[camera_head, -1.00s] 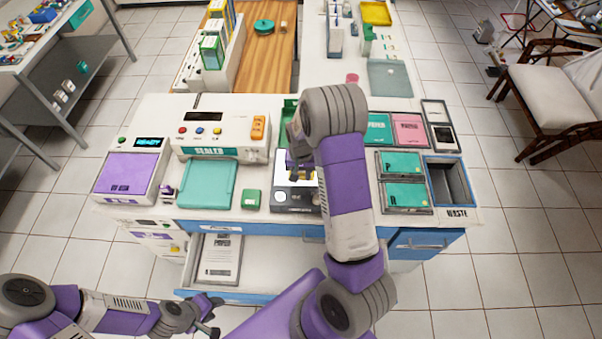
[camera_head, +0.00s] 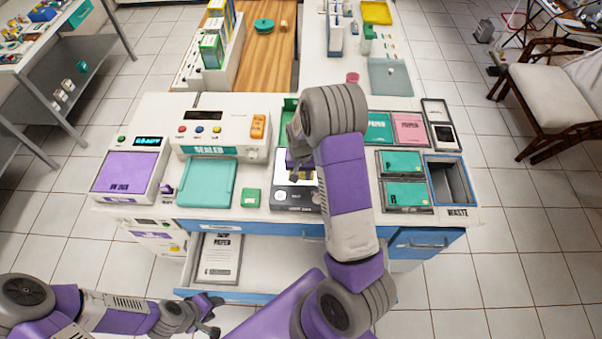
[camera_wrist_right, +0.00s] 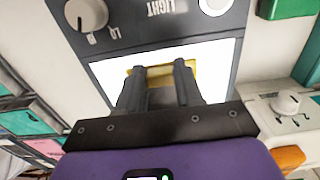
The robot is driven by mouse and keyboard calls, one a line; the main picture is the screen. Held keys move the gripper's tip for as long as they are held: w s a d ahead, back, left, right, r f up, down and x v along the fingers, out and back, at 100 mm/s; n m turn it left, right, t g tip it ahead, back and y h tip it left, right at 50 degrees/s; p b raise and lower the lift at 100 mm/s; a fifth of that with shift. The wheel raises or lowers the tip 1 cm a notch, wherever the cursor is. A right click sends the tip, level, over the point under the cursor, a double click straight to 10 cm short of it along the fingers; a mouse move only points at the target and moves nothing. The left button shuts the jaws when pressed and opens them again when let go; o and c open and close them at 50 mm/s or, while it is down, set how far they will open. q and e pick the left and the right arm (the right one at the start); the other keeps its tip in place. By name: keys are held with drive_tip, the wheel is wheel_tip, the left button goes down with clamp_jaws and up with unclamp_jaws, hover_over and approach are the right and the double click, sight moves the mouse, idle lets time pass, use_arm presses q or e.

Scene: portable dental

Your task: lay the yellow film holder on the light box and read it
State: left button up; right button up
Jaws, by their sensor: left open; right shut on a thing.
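The light box (camera_head: 290,197) sits near the front of the counter, with a bright white panel and a dark control strip with a knob. Its lit panel (camera_wrist_right: 218,58) fills the middle of the right wrist view. My right gripper (camera_wrist_right: 160,68) is over the panel, shut on the yellow film holder (camera_wrist_right: 148,68), of which a strip shows between and beyond the fingers. I cannot tell whether the holder touches the panel. In the head view my right arm hides most of the holder. My left gripper (camera_head: 212,318) is open and empty, low at the left, in front of the drawer.
An open drawer (camera_head: 262,262) with a paper pad juts out below the counter. A sealer (camera_head: 215,135), teal tray (camera_head: 207,183) and small green box (camera_head: 250,198) stand left of the light box. Teal boxes (camera_head: 404,195) and a waste bin (camera_head: 449,182) are at the right.

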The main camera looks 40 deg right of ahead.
drive_tip(key=o, duration=1.1)
drive_tip(key=shift+o, duration=0.2)
wheel_tip(320, 180, up, 8)
drive_tip(key=shift+f, duration=0.2)
